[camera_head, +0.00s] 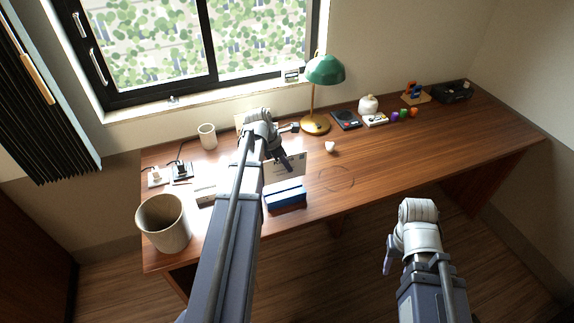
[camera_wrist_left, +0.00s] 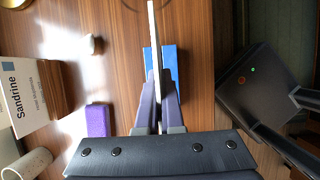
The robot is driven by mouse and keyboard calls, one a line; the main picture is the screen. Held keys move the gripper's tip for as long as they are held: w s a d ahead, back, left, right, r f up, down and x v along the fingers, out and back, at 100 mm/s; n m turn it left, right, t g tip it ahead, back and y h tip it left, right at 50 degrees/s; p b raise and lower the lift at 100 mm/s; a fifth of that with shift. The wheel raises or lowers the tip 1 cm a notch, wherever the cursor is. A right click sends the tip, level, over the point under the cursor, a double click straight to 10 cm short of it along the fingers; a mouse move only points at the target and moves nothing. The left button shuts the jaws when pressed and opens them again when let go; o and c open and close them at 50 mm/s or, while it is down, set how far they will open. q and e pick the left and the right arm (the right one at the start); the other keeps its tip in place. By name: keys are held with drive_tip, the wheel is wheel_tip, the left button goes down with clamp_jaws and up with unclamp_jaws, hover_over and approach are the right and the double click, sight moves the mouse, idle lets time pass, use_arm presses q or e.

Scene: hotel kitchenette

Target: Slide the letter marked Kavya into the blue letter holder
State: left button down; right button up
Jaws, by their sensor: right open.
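My left gripper (camera_head: 282,164) is shut on a white letter (camera_head: 293,170), held upright above the desk. In the left wrist view the letter (camera_wrist_left: 154,35) shows edge-on between the fingers, so its name cannot be read. The blue letter holder (camera_head: 287,200) stands on the desk just below the letter. In the left wrist view the holder (camera_wrist_left: 170,65) lies behind and beside the letter's edge; I cannot tell whether the letter is in its slot. Another letter (camera_wrist_left: 28,88), marked Sandrine, stands off to the left there. My right gripper (camera_head: 388,265) is open and empty, in front of the desk.
A beige bin (camera_head: 163,224) stands at the desk's left end, with a white cup (camera_head: 207,136) farther back. A purple block (camera_wrist_left: 98,121) lies near the Sandrine letter. A green lamp (camera_head: 325,70) stands at the back. The desk right of the holder is mostly clear.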

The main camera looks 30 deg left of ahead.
sight(279, 170)
use_arm(q)
drive_tip(key=shift+f+b, duration=4.15)
drive_tip(key=shift+f, duration=0.25)
drive_tip(key=c, duration=1)
unclamp_jaws()
drive_tip(key=shift+r, duration=0.15)
drive_tip(key=p+v, duration=0.6)
drive_tip(key=shift+r, duration=0.3)
drive_tip(key=shift+s+a+r+p, duration=0.3)
drive_tip(key=shift+r+p, duration=0.15)
drive_tip(key=shift+p, duration=0.15)
